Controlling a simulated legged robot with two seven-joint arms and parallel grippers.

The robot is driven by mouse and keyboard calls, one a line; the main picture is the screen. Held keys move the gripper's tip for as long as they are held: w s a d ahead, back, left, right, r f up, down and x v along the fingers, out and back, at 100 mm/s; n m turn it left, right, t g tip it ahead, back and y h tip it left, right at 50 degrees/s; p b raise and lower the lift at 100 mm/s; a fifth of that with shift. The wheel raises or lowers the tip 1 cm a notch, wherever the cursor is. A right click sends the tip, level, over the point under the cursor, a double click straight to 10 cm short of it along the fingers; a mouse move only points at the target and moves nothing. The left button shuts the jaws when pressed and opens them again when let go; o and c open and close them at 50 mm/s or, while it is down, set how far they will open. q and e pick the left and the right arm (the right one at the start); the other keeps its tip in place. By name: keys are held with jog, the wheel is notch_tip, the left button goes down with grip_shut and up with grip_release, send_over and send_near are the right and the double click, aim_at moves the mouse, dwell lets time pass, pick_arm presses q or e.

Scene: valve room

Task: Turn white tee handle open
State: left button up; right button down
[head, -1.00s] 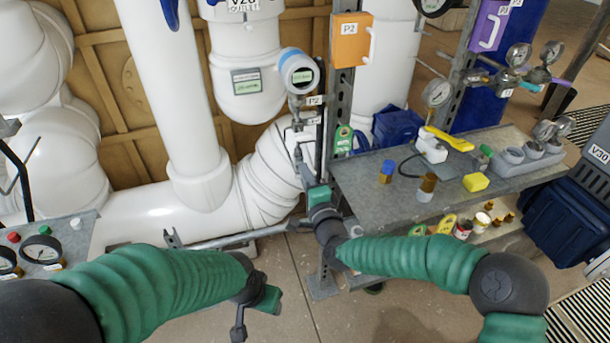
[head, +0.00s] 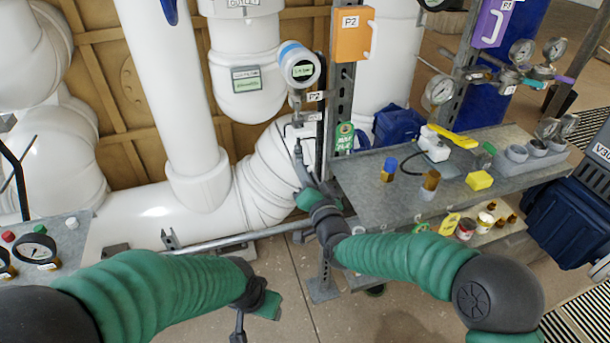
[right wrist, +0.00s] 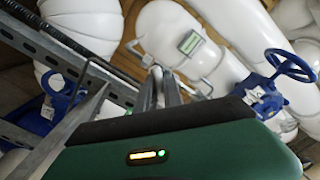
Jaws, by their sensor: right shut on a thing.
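My right gripper (head: 299,147) reaches up to the thin pipework under the round P2 transmitter (head: 299,66). In the right wrist view its two grey fingers (right wrist: 162,78) are close together on a small pale piece at their tips, which I take as the white tee handle (right wrist: 156,69). The fingers hide most of that handle, so its exact angle cannot be told. In the head view it is too small to make out clearly. My left gripper (head: 239,326) hangs low at the bottom edge, away from the pipework, with its fingertips cut off by the frame.
A grey steel post (head: 340,100) stands just right of my right gripper. A metal bench (head: 375,190) with a yellow-handled valve (head: 450,135) and small parts lies right. Large white pipes (head: 150,212) fill the back left. A gauge panel (head: 75,240) is at lower left.

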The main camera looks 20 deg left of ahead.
jog(key=n, duration=0.2)
jog(key=f+n+b, duration=0.1)
jog(key=n, duration=0.1)
jog(key=shift+s+n+b, duration=0.1)
jog(key=shift+n+b, duration=0.8)
jog(key=shift+n, duration=1.2)
jog(key=c, duration=1.5)
grip_release()
jog(key=shift+r, duration=0.3)
